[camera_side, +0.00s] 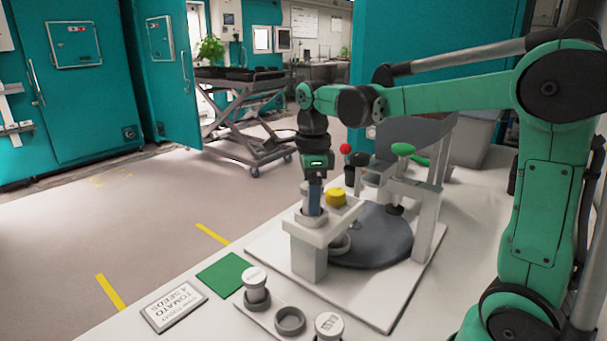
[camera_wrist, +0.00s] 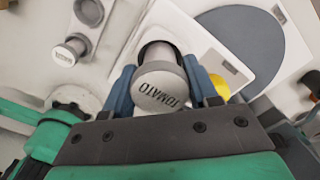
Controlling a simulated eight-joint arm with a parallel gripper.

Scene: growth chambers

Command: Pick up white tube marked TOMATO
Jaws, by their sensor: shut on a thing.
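The white tube marked TOMATO (camera_wrist: 158,92) is between the two blue fingers of my gripper (camera_wrist: 165,85) in the wrist view, with its lettered lid facing the camera. My gripper is shut on it. In the side view my gripper (camera_side: 314,198) points straight down at the white stand (camera_side: 318,232) beside the yellow knob. There the fingers hide most of the tube, and I cannot tell whether its bottom is still in the stand's hole.
A yellow knob (camera_side: 336,197) is close beside my gripper. A grey disc (camera_side: 375,240) lies right of the stand. Two more white-capped tubes (camera_side: 256,285) (camera_side: 328,325), an empty ring holder (camera_side: 290,320), a green square (camera_side: 225,274) and a TOMATO card (camera_side: 173,305) are in front.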

